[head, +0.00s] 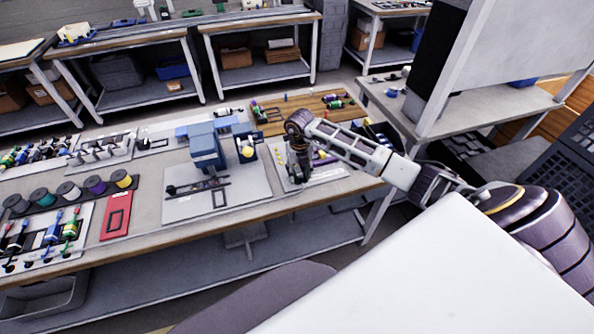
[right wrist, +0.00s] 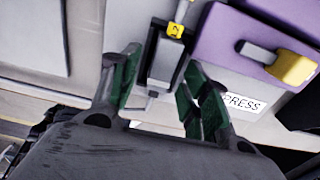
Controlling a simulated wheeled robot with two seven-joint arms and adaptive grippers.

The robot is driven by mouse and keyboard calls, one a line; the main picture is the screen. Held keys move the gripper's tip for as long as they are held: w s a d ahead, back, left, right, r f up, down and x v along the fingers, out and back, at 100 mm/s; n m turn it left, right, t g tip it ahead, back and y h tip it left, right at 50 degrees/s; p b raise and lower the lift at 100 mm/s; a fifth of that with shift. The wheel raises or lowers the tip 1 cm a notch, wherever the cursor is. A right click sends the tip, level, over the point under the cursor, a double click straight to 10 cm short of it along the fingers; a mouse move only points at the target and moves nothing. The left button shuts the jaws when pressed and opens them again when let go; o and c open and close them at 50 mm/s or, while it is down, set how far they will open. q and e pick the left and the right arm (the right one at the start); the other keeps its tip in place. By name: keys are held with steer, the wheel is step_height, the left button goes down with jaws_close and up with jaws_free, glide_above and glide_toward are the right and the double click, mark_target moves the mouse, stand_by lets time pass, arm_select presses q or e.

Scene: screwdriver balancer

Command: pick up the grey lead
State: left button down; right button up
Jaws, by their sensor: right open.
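My right gripper (head: 301,172) hangs low over the right end of the long workbench, above a pale board. In the right wrist view its green-padded fingers (right wrist: 157,96) are apart, one on each side of a black holder (right wrist: 165,58) with a grey middle. A thin grey piece with a yellow tag (right wrist: 176,31) rises from the holder's top; it may be the grey lead, but I cannot tell for sure. I cannot tell whether the fingers touch the holder. The arm hides much of this spot in the head view. My left gripper is not in view.
Right of the fingers is a purple block (right wrist: 229,38) with a yellow-ended grey handle, above a "PRESS" label (right wrist: 243,103). Left of the gripper stands a blue press-like fixture (head: 206,147). A wooden board (head: 300,108) with coloured parts lies behind. Spools (head: 95,186) line the bench's left.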

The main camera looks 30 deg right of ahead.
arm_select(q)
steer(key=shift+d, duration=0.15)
arm_select(e)
jaws_close()
stand_by(0.4)
steer(key=shift+r, duration=0.1)
step_height(320, 180, up, 8)
steer(key=shift+r+b, duration=0.2)
steer(key=shift+b, duration=0.3)
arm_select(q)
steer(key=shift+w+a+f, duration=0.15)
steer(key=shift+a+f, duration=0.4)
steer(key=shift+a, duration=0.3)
arm_select(e)
steer(key=shift+r, duration=0.75)
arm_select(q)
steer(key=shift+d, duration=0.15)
